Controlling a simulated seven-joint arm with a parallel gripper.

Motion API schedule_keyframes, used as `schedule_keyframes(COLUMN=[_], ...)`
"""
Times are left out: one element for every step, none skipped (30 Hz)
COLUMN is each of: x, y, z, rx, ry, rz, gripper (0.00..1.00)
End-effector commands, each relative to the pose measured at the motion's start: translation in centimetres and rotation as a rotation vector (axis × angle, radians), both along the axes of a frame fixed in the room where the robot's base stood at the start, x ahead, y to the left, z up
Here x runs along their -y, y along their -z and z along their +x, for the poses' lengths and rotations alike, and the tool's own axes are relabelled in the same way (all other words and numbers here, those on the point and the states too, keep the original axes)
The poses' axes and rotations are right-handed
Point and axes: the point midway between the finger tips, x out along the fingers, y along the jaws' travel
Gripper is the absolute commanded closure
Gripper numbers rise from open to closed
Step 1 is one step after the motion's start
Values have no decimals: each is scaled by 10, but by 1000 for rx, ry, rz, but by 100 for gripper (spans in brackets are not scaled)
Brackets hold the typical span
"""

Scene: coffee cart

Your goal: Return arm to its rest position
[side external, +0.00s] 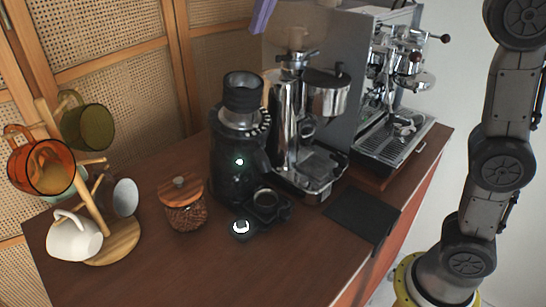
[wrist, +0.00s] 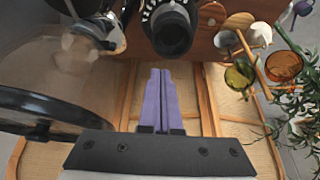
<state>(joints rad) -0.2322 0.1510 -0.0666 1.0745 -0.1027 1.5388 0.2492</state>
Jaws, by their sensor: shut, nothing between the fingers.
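My gripper (wrist: 161,72) shows in the wrist view as two long purple fingers side by side, shut with nothing between them. In the side external view the purple fingertips (side external: 262,16) hang in from the top edge, above and behind the coffee machines. The rest of the gripper is out of that picture. The fingers look clear of everything around them, though their exact height is hard to tell. Part of my arm shows at the right.
A black grinder (side external: 236,150), a chrome machine (side external: 292,120) and an espresso machine (side external: 375,80) stand on the wooden cart (side external: 290,262). A mug tree (side external: 112,243) with several mugs, a jar of beans (side external: 184,208) and a black mat (side external: 362,214) are there too. The front middle is clear.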

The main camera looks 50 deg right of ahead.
Motion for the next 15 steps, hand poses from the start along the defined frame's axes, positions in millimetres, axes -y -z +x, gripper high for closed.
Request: schedule_keyframes(x=[12,18,26,32,38,44,48,52,56,59,62,66,68,70,72], y=[-7,-8,-8,-6,-4,1,6,11,20,26,34,44,52,61,74], z=[-19,-30,-45,-57,-68,-83,-93,-104,-117,-126,-135,-147,-156,-164,-175], rx=[10,12,16,17,20,21,23,24,27,29,30,32,34,34,35], ry=[19,29,40,47,52,59,63,64,67,68,68,69,69,68,67], rz=[3,5,8,8,9,10,11,12,11,12,11,10,10,9,9], gripper=[100,100,100,100,100,100,100,100,100,100,100,100,100,100,100])
